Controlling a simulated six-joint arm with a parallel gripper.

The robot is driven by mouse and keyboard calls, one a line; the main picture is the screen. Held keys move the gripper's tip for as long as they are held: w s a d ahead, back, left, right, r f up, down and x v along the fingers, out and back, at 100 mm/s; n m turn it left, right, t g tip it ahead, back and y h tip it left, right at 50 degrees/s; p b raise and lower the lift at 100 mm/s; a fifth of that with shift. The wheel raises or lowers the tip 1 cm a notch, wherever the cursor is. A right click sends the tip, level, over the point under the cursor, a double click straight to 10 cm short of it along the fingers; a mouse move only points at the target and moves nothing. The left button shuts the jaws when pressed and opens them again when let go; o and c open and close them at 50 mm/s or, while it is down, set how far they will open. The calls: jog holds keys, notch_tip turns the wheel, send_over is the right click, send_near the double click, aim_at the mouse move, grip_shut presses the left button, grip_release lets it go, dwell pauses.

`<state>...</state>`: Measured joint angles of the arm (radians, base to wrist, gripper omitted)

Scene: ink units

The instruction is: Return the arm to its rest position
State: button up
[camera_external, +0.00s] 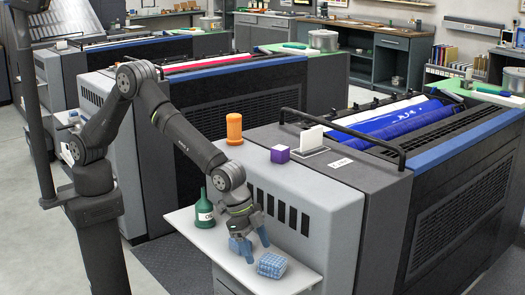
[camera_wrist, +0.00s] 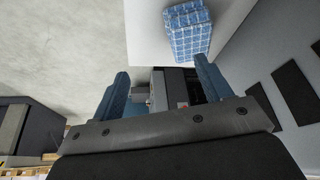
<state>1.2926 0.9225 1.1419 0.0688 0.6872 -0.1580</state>
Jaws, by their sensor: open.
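My gripper (camera_external: 241,249) is open and empty, pointing down over the white shelf (camera_external: 205,239) on the front of the near ink unit. In the wrist view its two blue fingers (camera_wrist: 160,90) stand wide apart with nothing between them. A blue checked cloth bundle (camera_external: 272,265) lies on the shelf just right of the fingers, apart from them. It also shows in the wrist view (camera_wrist: 187,30), beyond the fingertips. My arm reaches across from its column at the left, bent at the elbow.
Open floor (camera_external: 25,190) lies at the left.

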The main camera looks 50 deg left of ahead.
jog(key=s+a+r, duration=0.1)
jog(key=s+r, duration=0.4)
jog(key=s, duration=0.2)
notch_tip(320, 180, up, 25)
jog(key=w+a+m, duration=0.1)
jog(key=w+a, duration=0.3)
jog(key=w, duration=0.4)
jog(key=shift+w+r+g, duration=0.2)
jog(key=shift+r+g, duration=0.1)
